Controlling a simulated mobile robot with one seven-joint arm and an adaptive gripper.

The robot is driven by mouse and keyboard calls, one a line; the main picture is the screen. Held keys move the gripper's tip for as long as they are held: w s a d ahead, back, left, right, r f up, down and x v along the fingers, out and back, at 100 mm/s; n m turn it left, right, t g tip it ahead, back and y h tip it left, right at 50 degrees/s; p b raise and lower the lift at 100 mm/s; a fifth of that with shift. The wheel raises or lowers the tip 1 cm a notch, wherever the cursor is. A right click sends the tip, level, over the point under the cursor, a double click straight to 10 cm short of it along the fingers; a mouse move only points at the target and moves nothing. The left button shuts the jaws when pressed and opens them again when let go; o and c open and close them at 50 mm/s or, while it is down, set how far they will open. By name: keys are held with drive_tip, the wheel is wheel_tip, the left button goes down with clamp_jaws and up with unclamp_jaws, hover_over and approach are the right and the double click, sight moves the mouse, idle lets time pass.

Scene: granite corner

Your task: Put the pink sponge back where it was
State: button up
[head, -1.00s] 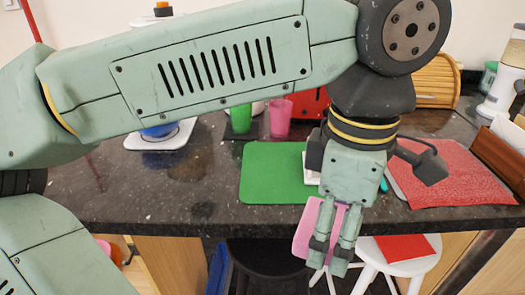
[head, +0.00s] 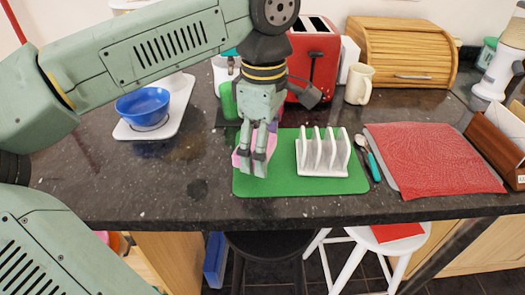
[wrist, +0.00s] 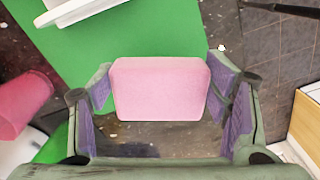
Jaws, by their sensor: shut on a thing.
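The pink sponge (head: 237,160) is held in my gripper (head: 256,163), partly hidden behind its fingers in the head view. The wrist view shows the sponge (wrist: 160,90) between the two finger pads, shut on it from both sides. The gripper is over the left part of the green mat (head: 300,186). I cannot tell whether the sponge touches the mat.
A white toast rack (head: 323,170) stands on the mat, right of my gripper. A spoon (head: 373,160) and a red cloth (head: 435,160) lie further right. A red toaster (head: 315,60) stands behind, a blue bowl (head: 143,106) left. The counter's front left is clear.

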drive_tip(key=shift+w+a, duration=0.1)
drive_tip(key=shift+w, duration=0.15)
wheel_tip(320, 180, down, 3)
drive_tip(key=shift+r+p, duration=0.1)
drive_tip(key=shift+p, duration=0.45)
drive_tip(key=shift+f, duration=0.4)
drive_tip(key=shift+f+b, duration=0.25)
drive_tip(key=shift+b, duration=0.05)
drive_tip(key=o, duration=1.1)
drive_tip(key=shift+r, duration=0.1)
drive_tip(key=shift+r+p, duration=0.35)
drive_tip(key=shift+p, duration=0.05)
wheel_tip(320, 180, up, 12)
drive_tip(key=shift+f+b, duration=0.15)
drive_tip(key=shift+b, duration=0.85)
